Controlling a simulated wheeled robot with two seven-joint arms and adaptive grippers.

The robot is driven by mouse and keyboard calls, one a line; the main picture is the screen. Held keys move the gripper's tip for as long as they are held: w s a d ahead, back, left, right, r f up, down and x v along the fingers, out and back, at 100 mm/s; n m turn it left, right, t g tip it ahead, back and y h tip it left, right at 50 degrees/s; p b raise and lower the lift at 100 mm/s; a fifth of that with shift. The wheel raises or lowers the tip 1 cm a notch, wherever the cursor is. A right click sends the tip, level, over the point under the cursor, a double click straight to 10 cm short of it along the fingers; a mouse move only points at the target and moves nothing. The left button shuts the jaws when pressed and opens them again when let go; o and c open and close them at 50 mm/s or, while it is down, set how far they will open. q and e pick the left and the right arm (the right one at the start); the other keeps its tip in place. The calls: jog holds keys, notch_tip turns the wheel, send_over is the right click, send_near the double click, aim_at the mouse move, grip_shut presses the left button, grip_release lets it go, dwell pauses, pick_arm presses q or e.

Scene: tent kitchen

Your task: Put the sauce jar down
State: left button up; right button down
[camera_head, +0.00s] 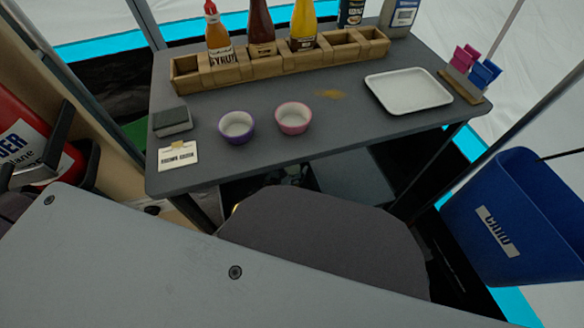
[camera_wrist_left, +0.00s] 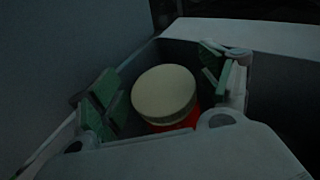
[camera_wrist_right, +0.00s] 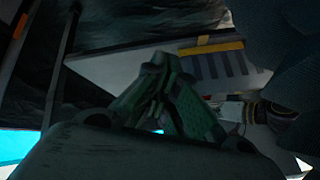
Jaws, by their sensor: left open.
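The sauce jar (camera_wrist_left: 165,92) shows in the left wrist view, with a round cream lid and a red body below it. My left gripper (camera_wrist_left: 162,80) is open, with one green-padded finger on each side of the jar and visible gaps between the pads and the lid. The jar's lower part is hidden and its support is too dark to make out clearly. My right gripper (camera_wrist_right: 160,62) has its green-padded fingers brought together, with nothing seen between them. I cannot make out either gripper clearly in the head view.
A grey table (camera_head: 225,170) holds a wooden bottle rack (camera_head: 210,80), a purple cup (camera_head: 237,126), a pink cup (camera_head: 293,118), a white tray (camera_head: 408,91) and a sponge (camera_head: 172,121). A blue bin (camera_head: 520,215) is at right, a red tank (camera_head: 30,140) at left. The table's front middle is clear.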

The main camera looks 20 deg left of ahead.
pick_arm(q)
jog(key=shift+r, duration=0.1)
jog(key=shift+s+a+r, duration=0.1)
jog(key=shift+s, duration=0.35)
jog(key=shift+p+v, duration=0.6)
jog(key=shift+v, duration=0.55)
jog(key=p+v, duration=0.2)
jog(key=v, duration=0.6)
jog(key=shift+s+r, duration=0.15)
jog(key=shift+s, duration=0.15)
pick_arm(e)
notch_tip(320, 180, up, 7)
jog(key=d+g, duration=0.1)
jog(key=shift+s+d+n+h, duration=0.2)
jog(key=shift+n+h, duration=0.2)
pick_arm(q)
jog(key=shift+a, duration=0.1)
pick_arm(e)
jog(key=shift+f, duration=0.15)
